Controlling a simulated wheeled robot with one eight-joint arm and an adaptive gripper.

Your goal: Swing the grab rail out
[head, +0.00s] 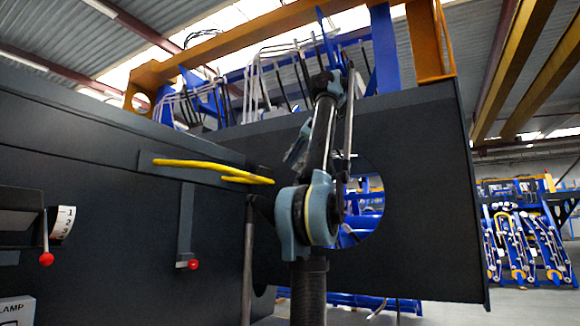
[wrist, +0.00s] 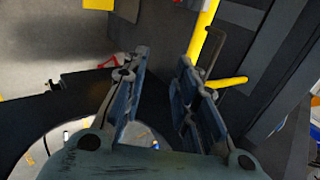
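The yellow grab rail (head: 205,166) lies along a dark bracket on the dark chassis wall in the head view, left of my arm. Its right end has a second short yellow piece beside it. In the wrist view a yellow bar (wrist: 204,28), likely the rail, runs down from the top edge behind the right finger. A short yellow stub (wrist: 231,82) sticks out to the right of it. My gripper (wrist: 163,58) is open, with nothing between its fingers, and no contact with the bar is visible. In the head view my arm partly hides the gripper.
Two red-knobbed levers, one left (head: 46,258) and one lower middle (head: 193,264), stand on the chassis wall. A dark panel (head: 425,190) with a round hole is behind my arm. Open floor (head: 540,303) shows at the right.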

